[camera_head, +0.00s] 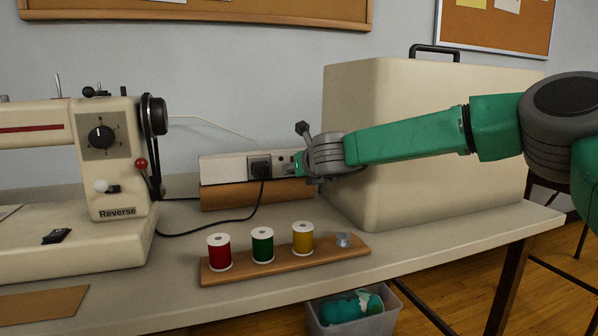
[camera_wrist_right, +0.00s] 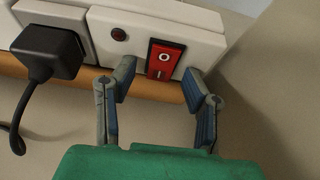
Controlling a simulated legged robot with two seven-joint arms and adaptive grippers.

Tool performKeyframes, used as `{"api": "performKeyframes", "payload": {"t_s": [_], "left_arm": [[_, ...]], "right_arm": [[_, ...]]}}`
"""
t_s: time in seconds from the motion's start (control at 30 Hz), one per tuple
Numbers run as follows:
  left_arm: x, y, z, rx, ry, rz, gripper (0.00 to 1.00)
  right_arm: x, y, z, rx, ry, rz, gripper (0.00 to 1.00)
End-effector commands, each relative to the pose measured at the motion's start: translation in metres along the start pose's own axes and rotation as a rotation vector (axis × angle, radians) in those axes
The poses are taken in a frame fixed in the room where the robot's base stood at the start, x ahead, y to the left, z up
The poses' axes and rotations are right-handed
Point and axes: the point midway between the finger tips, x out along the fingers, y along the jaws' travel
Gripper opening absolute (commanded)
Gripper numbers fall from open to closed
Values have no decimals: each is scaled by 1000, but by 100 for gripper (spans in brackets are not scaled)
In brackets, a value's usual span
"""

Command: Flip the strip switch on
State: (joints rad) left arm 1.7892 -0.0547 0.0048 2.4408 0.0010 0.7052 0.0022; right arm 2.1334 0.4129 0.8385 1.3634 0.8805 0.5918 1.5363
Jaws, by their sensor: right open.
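The white power strip (camera_head: 222,169) sits on a wooden block against the wall, with a black plug (camera_head: 260,167) in it. In the right wrist view, the strip (camera_wrist_right: 205,44) carries a red rocker switch (camera_wrist_right: 164,60) marked O and I, beside a small round dark-red lamp (camera_wrist_right: 119,34). I cannot tell which half of the rocker is pressed. My right gripper (camera_wrist_right: 160,72) is open and empty, its fingertips on either side of the switch, close to the strip's front. In the head view, my right gripper (camera_head: 300,165) covers the switch end. My left gripper is not in view.
A sewing machine (camera_head: 105,180) stands left. A large beige case (camera_head: 430,170) stands right, close behind my right arm. A wooden rack (camera_head: 325,258) with red, green and yellow spools lies in front. The plug's black cord (camera_head: 225,221) runs left across the table.

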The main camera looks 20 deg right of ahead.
Motion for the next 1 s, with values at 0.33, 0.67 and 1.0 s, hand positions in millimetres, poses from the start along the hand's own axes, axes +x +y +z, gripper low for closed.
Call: {"api": "performKeyframes", "payload": {"t_s": [0.33,0.67,1.0], "left_arm": [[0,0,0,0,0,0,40],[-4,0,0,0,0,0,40],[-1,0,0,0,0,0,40]], "right_arm": [[0,0,0,0,0,0,0],[2,-2,-6,-3,-85,-5,0],[4,-1,-8,0,-237,-2,0]]}}
